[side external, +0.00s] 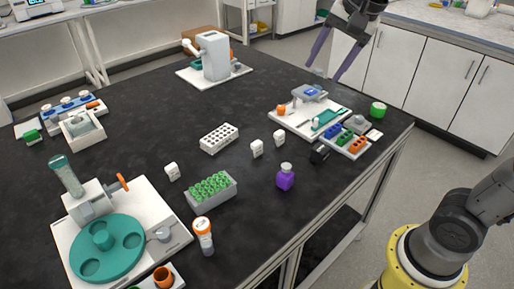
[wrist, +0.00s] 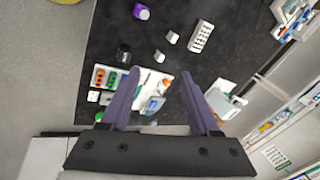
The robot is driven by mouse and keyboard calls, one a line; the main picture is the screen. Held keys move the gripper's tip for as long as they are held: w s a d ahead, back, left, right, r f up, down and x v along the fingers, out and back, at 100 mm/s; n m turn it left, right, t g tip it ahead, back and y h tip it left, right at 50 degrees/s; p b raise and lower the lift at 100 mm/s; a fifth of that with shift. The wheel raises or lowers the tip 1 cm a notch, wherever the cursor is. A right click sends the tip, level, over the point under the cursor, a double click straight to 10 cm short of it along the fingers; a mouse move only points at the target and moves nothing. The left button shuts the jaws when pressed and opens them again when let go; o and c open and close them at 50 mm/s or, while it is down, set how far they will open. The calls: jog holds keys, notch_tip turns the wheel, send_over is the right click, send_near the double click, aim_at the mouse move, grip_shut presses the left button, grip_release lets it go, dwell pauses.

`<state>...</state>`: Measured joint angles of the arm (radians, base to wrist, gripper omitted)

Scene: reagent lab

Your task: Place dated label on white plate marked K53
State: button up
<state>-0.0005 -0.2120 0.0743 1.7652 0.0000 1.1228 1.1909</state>
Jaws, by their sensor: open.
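My gripper (side external: 323,73) is open and empty, high above the far right part of the table; in the wrist view its two purple fingers (wrist: 161,82) stand wide apart. A white board (side external: 284,124) with a blue-grey device and teal pieces lies below it; the board also shows between the fingers in the wrist view (wrist: 153,78). Small white blocks stand at the table's middle: one (side external: 257,148), one (side external: 280,138) and one (side external: 172,171). I cannot read K53 or a date anywhere, so I cannot tell which things are the marked plate and the label.
A tray with blue, green and orange parts (side external: 348,141) and a green roll (side external: 378,110) lie near the right edge. A purple bottle (side external: 285,178), white rack (side external: 219,138), green-capped rack (side external: 211,190) and teal turntable machine (side external: 107,245) stand nearer.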

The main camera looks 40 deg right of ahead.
jog(key=w+f+m+g, duration=0.1)
jog(key=w+f+m, duration=0.25)
jog(key=w, duration=0.75)
jog(key=g, duration=0.3)
send_over(258, 142)
notch_tip(258, 142, down, 14)
jog(key=shift+m, duration=0.45)
notch_tip(258, 142, down, 11)
jog(key=shift+s+a+r, duration=0.1)
jog(key=shift+s, duration=0.05)
jog(key=shift+f, duration=2.95)
grip_shut()
